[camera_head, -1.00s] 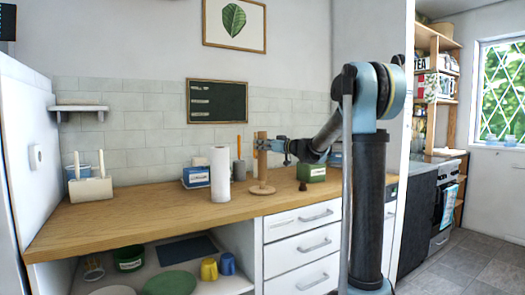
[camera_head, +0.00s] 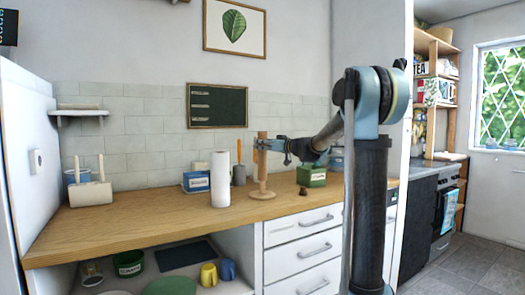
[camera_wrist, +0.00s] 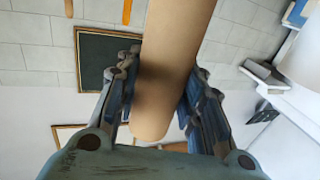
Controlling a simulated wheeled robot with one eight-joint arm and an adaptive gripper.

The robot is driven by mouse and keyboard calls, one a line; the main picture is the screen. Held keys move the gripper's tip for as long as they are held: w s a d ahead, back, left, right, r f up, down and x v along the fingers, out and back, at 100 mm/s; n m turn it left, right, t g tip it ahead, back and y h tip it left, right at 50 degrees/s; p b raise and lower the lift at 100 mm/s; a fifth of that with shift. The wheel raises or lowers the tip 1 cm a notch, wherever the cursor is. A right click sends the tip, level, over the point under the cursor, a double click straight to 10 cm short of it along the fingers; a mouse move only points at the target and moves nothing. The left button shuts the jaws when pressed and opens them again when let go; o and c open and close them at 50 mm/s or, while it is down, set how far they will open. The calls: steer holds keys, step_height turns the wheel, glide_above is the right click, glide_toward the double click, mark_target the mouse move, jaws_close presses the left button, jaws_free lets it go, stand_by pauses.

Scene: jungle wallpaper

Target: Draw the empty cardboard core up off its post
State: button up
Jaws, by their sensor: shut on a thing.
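The cardboard core (camera_head: 262,165) is a plain brown tube, upright over the round wooden base (camera_head: 263,195) of its holder on the counter. The post inside it is hidden, and I cannot tell whether the tube's lower end is clear of the base. My gripper (camera_head: 261,144) reaches in from the right and is shut on the core near its top. In the wrist view the core (camera_wrist: 178,50) runs between the two fingers of my gripper (camera_wrist: 160,95), with its end near the palm.
A white paper roll (camera_head: 220,180) stands left of the holder, with a blue-and-white box (camera_head: 196,181) behind. A green box (camera_head: 312,176) and a small brown object (camera_head: 303,190) are on the right. The counter's left front (camera_head: 130,220) is clear. A chalkboard (camera_head: 217,106) hangs behind.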

mark_target(266, 133)
steer(key=shift+r, duration=0.4)
steer(key=shift+r, duration=1.25)
steer(key=shift+r, duration=1.2)
steer(key=shift+r, duration=1.3)
